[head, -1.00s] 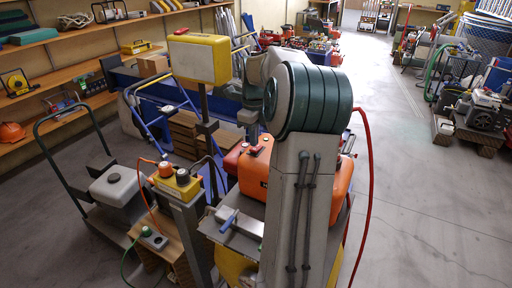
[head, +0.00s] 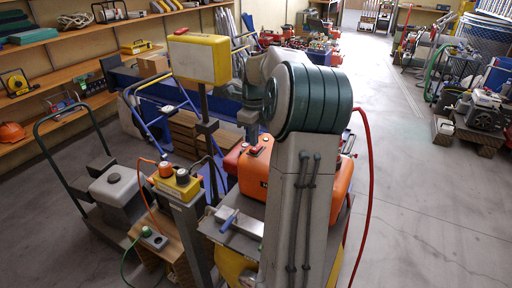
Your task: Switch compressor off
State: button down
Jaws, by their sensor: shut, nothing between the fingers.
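An orange compressor (head: 254,172) stands on a grey-topped stand behind my arm. A small dark switch (head: 256,150) with some red on it sits on its top; its on or off position is too small to tell. My arm hides the compressor's middle, and its orange right end shows past the arm. My gripper (head: 248,126) points down behind and just above the compressor's left part, near the switch. It is shut and empty. Its fingertips are small and partly hidden, so I cannot tell whether they touch anything.
A yellow box (head: 198,58) on a post stands left of my arm. A yellow control box (head: 175,184) with round knobs and a blue-handled valve (head: 229,220) are nearer. A red hose (head: 370,190) hangs right. A trolley (head: 85,165) stands left.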

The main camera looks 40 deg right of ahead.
aim_at(254, 149)
jog(key=shift+f+b, duration=0.7)
jog(key=shift+f, duration=0.3)
dwell(0.3)
jog(key=shift+r, duration=0.1)
notch_tip(254, 149, up, 7)
jog(key=p, duration=0.5)
jog(key=shift+p, duration=0.35)
dwell(0.3)
